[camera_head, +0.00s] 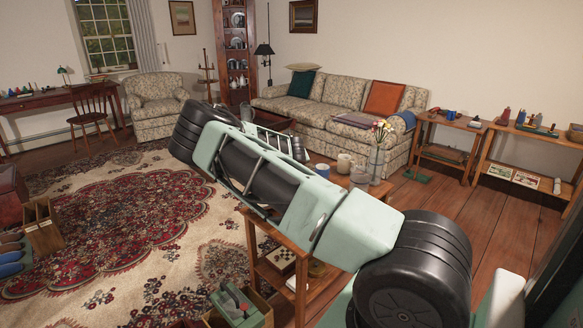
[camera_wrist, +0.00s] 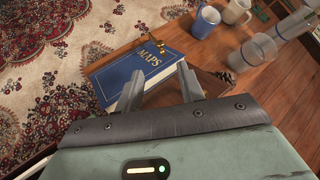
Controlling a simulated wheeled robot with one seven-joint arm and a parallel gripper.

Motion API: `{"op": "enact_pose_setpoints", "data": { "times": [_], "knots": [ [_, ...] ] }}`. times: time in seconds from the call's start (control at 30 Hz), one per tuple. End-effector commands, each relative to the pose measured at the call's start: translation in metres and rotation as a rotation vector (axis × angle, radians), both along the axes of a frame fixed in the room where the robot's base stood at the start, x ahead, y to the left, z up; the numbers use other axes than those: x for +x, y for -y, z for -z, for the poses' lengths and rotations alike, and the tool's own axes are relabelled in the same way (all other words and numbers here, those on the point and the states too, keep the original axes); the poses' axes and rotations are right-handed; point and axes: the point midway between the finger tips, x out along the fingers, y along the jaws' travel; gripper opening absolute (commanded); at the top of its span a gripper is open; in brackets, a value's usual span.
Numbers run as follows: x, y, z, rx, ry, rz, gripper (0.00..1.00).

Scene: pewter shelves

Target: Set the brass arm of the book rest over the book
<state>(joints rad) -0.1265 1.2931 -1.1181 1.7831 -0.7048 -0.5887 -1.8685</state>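A blue book (camera_wrist: 138,70) with MAPS on its cover lies in the wrist view, on what looks like the wooden book rest (camera_wrist: 210,86). A small brass arm (camera_wrist: 160,46) shows at the book's far edge, near its upper right corner. I cannot tell exactly how far it reaches over the cover. My gripper (camera_wrist: 160,83) is open and empty, its two fingers apart above the near edge of the book. The brass arm is beyond the fingertips. In the head view my own arm hides the book and the rest.
On the wooden table (camera_wrist: 285,88) stand a blue mug (camera_wrist: 205,21), a pale mug (camera_wrist: 236,11), clear glass vessels (camera_wrist: 259,50) and a pine cone (camera_wrist: 226,76), right of the book. Flowers stand in a vase (camera_head: 376,163). A patterned rug (camera_head: 100,220) covers the floor at left.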

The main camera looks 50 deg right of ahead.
Motion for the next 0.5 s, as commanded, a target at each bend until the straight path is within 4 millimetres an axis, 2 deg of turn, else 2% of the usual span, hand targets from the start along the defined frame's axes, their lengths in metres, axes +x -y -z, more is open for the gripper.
{"op": "enact_pose_setpoints", "data": {
  "times": [0.2,0.5],
  "knots": [
    [-0.012,-0.015,-0.015,0.0,0.0,-0.001,0.39],
    [-0.015,-0.017,-0.018,0.0,-0.001,0.0,0.39]
  ]
}}
